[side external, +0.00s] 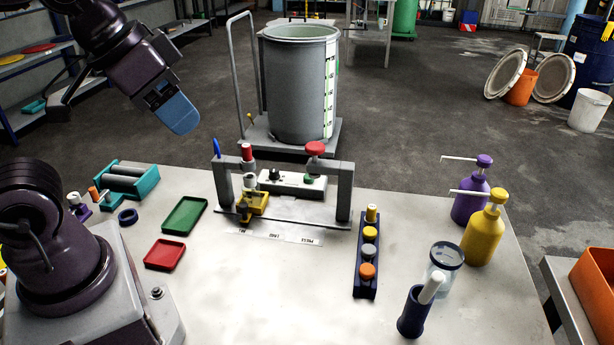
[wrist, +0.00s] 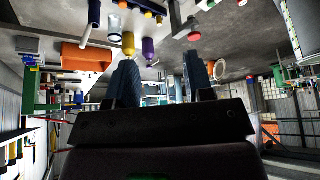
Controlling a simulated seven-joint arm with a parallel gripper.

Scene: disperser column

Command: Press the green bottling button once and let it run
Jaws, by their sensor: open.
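A white control box (side external: 292,186) stands behind the grey frame on the table in the side view. It carries a dark round knob (side external: 274,174) and a small green patch (side external: 308,179) that looks like the green button; its detail is too small to be sure. A red mushroom knob (side external: 315,149) sits on the frame's crossbar above it. My gripper (side external: 181,118) is high at the upper left, well away from the box and touching nothing. In the wrist view its two blue fingers (wrist: 160,82) are apart with nothing between them. The green button cannot be made out there.
A grey frame (side external: 344,191) with a yellow block (side external: 252,205) stands mid-table. A dark rack (side external: 366,268), yellow bottle (side external: 483,235) and purple bottle (side external: 470,203) are to the right. Green (side external: 185,216) and red trays (side external: 165,253) lie left. A grey drum (side external: 298,90) stands behind.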

